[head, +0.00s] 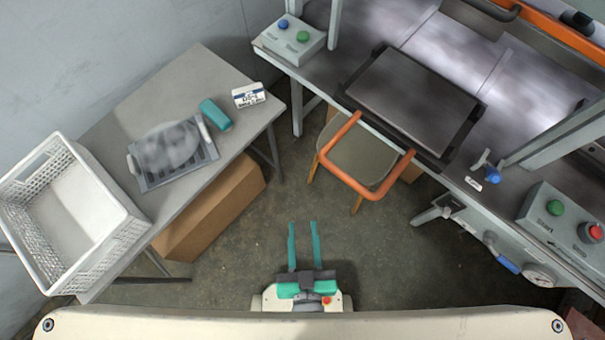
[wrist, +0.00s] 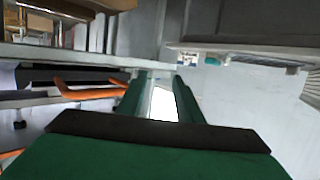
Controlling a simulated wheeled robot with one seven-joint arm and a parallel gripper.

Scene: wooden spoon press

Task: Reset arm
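My gripper (head: 303,246) is at the bottom middle of the head view, close in front of my body and over the bare floor. Its two long teal fingers point away from me with a gap between them. Nothing is between the fingers. In the wrist view the fingers (wrist: 160,100) also show apart, with a bright gap between them. The rest of my arm is mostly hidden below the head view.
A grey table (head: 190,75) at left holds a white crate (head: 135,228), a grey tray (head: 205,148), a teal object (head: 215,115) and a small box (head: 248,95). A press bench (head: 350,30) is at right. A chair (head: 350,160) with orange arms stands ahead. Floor (head: 275,200) around the gripper is clear.

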